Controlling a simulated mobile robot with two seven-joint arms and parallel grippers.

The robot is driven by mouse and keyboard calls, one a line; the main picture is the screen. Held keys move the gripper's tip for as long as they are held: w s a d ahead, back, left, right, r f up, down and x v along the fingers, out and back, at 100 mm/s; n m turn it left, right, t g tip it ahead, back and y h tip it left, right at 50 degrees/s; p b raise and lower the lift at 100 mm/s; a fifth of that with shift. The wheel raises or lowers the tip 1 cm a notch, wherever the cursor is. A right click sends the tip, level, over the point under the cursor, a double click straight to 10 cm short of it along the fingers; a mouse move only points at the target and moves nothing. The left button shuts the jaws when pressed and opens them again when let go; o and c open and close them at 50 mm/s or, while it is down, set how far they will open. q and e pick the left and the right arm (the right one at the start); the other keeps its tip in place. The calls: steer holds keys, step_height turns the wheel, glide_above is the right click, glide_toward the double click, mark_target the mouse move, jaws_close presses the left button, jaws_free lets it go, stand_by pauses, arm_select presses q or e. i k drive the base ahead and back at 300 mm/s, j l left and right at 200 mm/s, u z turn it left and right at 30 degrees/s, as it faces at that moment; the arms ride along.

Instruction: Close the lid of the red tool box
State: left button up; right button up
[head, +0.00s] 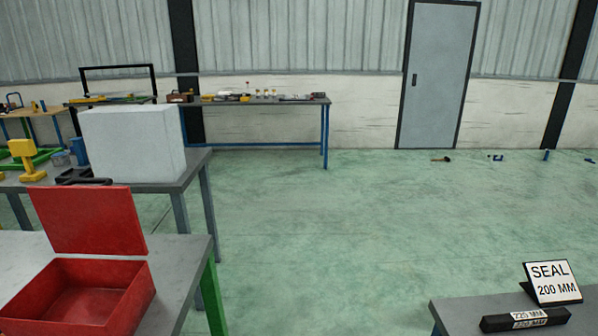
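The red tool box (125,302) sits on a grey table at the lower left of the head view. Its lid (88,220) stands open, raised at the back edge and leaning slightly backward. The inside of the box that shows looks empty. The front of the box is cut off by the bottom edge of the picture. Neither of my grippers shows in the head view.
The grey table (184,262) has a green leg. Behind it, another table carries a large pale block (133,143). At the lower right, a table holds a "SEAL 200 MM" sign (552,283) and a black bar (497,323). The green floor (340,230) between is clear.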

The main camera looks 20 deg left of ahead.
mark_target(103, 219)
steer(key=i+j+u, duration=0.2)
steer(key=i, duration=0.45)
steer(key=i+u, duration=0.25)
steer(key=i, duration=0.35)
steer(key=i+l+u, duration=0.2)
steer(key=i, duration=0.45)
steer(key=i+l+u, duration=0.2)
steer(key=i, duration=0.45)
steer(key=u, duration=1.7)
steer(key=i+j, duration=0.05)
